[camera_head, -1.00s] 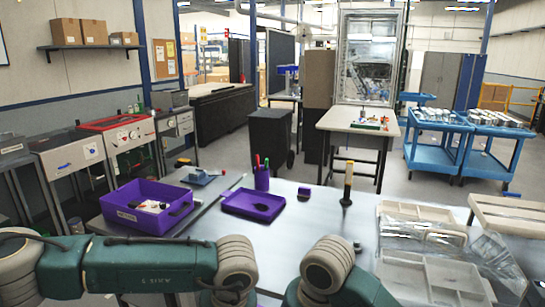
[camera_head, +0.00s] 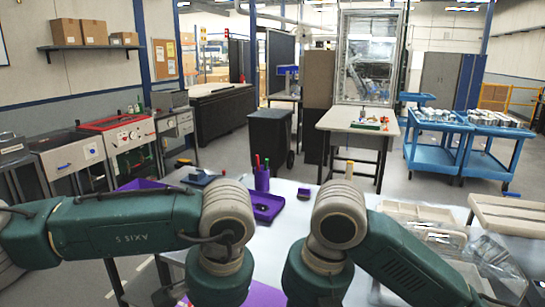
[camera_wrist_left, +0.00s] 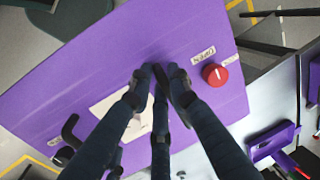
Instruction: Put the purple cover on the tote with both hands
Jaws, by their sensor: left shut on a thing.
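The purple cover (camera_wrist_left: 60,90) fills much of the left wrist view as a flat, tilted panel with a small label, a red knob (camera_wrist_left: 215,73), a pale plate and a dark handle (camera_wrist_left: 69,131). My left gripper (camera_wrist_left: 160,78) is shut at the panel; its fingers hide what they grip. In the head view, part of the cover (camera_head: 262,294) shows low between my arms.
A shallow purple tray (camera_head: 268,213) and a purple pen cup (camera_head: 262,180) stand behind my arms. Pale divided trays (camera_head: 415,211) and clear wrap occupy the right side.

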